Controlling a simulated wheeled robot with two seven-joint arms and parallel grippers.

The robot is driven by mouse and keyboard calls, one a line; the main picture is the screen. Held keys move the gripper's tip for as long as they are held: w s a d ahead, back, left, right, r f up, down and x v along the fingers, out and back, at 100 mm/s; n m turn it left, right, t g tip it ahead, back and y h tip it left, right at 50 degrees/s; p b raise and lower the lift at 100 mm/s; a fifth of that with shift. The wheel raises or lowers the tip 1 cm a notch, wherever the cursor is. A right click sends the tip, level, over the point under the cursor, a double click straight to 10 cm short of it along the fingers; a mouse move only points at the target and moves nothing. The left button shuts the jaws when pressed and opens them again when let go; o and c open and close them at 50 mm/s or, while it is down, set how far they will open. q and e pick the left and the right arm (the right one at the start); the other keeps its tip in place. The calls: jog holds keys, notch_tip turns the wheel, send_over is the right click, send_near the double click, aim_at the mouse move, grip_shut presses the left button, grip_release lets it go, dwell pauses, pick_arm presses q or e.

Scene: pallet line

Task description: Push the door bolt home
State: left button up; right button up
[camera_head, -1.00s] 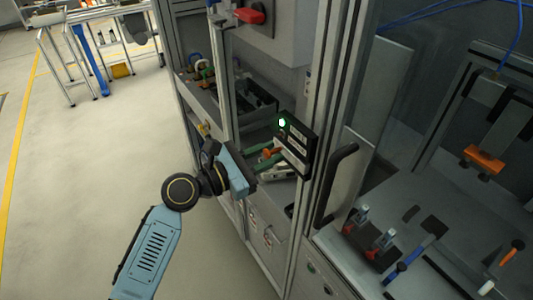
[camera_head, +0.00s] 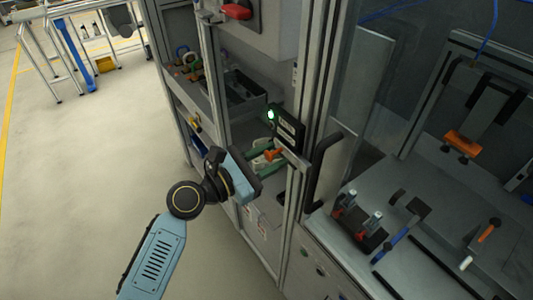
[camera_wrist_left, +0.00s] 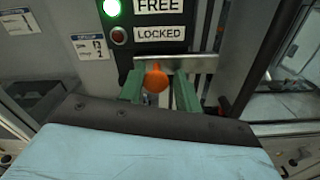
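The door bolt shows an orange knob (camera_wrist_left: 156,78) in front of a metal bar (camera_wrist_left: 196,62) in the left wrist view. The knob also shows in the head view (camera_head: 273,153). My left gripper (camera_wrist_left: 158,92) has its green fingers on either side of the knob, with a visible gap on the right, so it looks open. Contact with the knob cannot be told. The black sign box (camera_wrist_left: 158,32) above reads FREE and LOCKED; the green lamp (camera_wrist_left: 112,8) beside FREE is lit, and the red lamp beside LOCKED looks dark. My right gripper is not in view.
A black door handle (camera_head: 325,172) stands upright right of the bolt. Farther right is a bench with clamps (camera_head: 360,222). Shelves with a dark bin (camera_head: 247,92) lie behind the frame. The floor at left is open.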

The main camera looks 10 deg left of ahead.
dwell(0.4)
pick_arm(q)
jog(key=b+v, duration=0.2)
jog(key=v, duration=1.1)
jog(key=shift+s+a+b, duration=0.15)
jog(key=shift+b, duration=0.15)
jog(key=shift+r, duration=0.1)
